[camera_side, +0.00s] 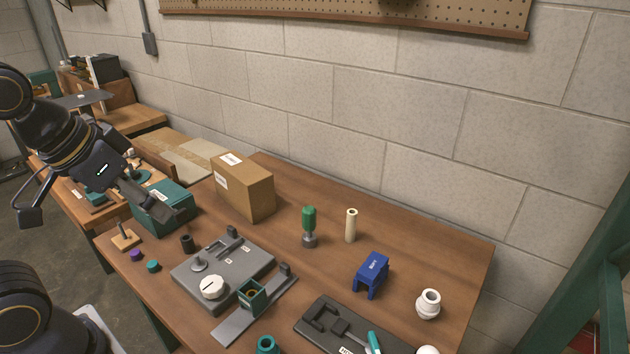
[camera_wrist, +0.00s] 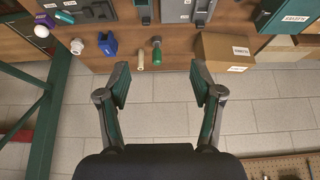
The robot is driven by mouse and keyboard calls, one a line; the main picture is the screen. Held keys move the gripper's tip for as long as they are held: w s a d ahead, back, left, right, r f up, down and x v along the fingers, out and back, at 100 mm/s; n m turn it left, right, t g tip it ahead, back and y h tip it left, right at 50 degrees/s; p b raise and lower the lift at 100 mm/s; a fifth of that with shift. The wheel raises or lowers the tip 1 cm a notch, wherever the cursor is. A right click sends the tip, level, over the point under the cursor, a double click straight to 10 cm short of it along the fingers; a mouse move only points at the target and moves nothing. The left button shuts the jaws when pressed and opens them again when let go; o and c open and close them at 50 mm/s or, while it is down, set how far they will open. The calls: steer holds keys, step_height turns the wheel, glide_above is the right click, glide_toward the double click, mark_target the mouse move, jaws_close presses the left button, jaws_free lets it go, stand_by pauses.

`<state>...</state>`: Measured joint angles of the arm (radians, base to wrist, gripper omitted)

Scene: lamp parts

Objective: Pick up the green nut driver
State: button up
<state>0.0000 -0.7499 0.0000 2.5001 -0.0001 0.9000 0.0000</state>
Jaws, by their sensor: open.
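The green nut driver (camera_side: 309,218) stands upright on the brown bench, green handle up and grey metal end down. In the wrist view the nut driver (camera_wrist: 156,53) appears beyond the fingertips, roughly centred between them but apart from them. My gripper (camera_side: 178,209) is at the left in the side view, above the bench end near the teal bin, well to the left of the nut driver. In the wrist view my gripper (camera_wrist: 158,79) has its two fingers spread wide with nothing between them.
A cream cylinder (camera_side: 351,225) stands close to the right of the nut driver. A cardboard box (camera_side: 245,187) is to its left, and a blue bracket (camera_side: 371,274) to its right. A grey fixture plate (camera_side: 237,262) lies in front. The teal bin (camera_side: 164,208) stands at the left.

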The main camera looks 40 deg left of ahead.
steer(key=w+r+n+t, duration=0.1)
steer(key=w+r+t, duration=0.1)
steer(key=w+r, duration=0.3)
steer(key=g, duration=0.3)
glide_above(308, 210)
steer(key=s, duration=0.5)
step_height(308, 210, down, 15)
steer(key=shift+n+y, duration=0.3)
steer(key=shift+n, duration=0.1)
steer(key=x, duration=0.9)
steer(key=shift+a+f, duration=0.1)
steer(key=shift+f, duration=0.1)
steer(key=x, duration=0.6)
steer(key=shift+s+d, duration=0.1)
steer(key=shift+d, duration=0.3)
jaws_close()
